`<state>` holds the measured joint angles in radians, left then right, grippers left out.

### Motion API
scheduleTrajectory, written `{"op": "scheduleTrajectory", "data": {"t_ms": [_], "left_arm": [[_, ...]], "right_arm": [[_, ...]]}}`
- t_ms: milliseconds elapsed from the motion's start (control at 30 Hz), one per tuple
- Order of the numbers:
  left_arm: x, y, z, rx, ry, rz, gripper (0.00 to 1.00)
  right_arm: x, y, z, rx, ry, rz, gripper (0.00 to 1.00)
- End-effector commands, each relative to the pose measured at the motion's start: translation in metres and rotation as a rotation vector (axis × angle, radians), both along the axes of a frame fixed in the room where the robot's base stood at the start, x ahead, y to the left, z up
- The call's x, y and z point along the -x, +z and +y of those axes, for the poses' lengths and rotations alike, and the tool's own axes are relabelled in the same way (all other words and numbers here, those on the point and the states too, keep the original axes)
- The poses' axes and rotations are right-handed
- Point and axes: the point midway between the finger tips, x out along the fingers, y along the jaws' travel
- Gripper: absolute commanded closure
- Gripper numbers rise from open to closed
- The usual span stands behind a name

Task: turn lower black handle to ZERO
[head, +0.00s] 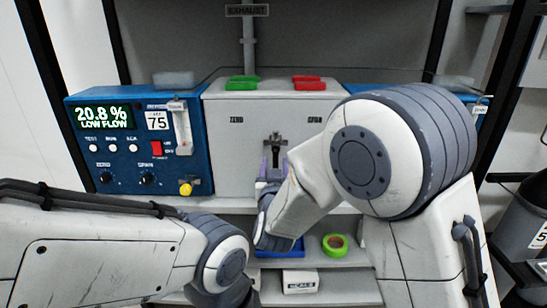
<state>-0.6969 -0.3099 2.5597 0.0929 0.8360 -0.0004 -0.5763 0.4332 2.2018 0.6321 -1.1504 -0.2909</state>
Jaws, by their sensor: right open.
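The grey panel (225,165) at centre carries a ZERO label at its left and another, partly legible label at its right. A black handle (275,142) stands between the labels, its upper part showing upright. Its lower part is partly hidden by my right gripper and forearm. My right gripper (274,164) is at the lower part of the handle, with purple-tinted fingers at either side of it. It is open; I cannot tell whether the fingers touch the handle. My left arm reaches in at lower left, and its gripper is out of view.
A blue analyser (135,165) reading 20.8 % LOW FLOW stands left of the panel. Green (242,83) and red (309,83) pieces lie on top. Below are a blue tray (293,248), a green tape roll (335,243) and a white box (299,281). A dark bin (515,225) stands right.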

Motion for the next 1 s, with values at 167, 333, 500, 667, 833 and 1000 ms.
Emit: {"op": "scheduleTrajectory", "data": {"t_ms": [167, 333, 500, 667, 833, 1000], "left_arm": [[0.0001, 0.0010, 0.0000, 0.000, 0.000, 0.000, 1.00], [0.0001, 0.0009, 0.0001, 0.000, 0.000, 0.000, 1.00], [0.0001, 0.0008, 0.0001, 0.000, 0.000, 0.000, 1.00], [0.0001, 0.0009, 0.0001, 0.000, 0.000, 0.000, 1.00], [0.0001, 0.0006, 0.0000, 0.000, 0.000, 0.000, 1.00], [0.0001, -0.0009, 0.0001, 0.000, 0.000, 0.000, 1.00]], "right_arm": [[-0.0052, -0.0003, -0.0055, 0.000, -0.007, 0.001, 0.50], [-0.0058, -0.0003, -0.0078, 0.000, -0.010, 0.001, 0.50], [-0.0057, -0.0002, -0.0082, 0.000, -0.010, 0.001, 0.73], [-0.0057, -0.0002, -0.0076, 0.000, -0.010, 0.000, 1.00], [-0.0056, -0.0002, -0.0069, -0.002, -0.009, 0.000, 1.00], [-0.0055, -0.0005, -0.0053, -0.013, -0.008, 0.000, 1.00]]}}
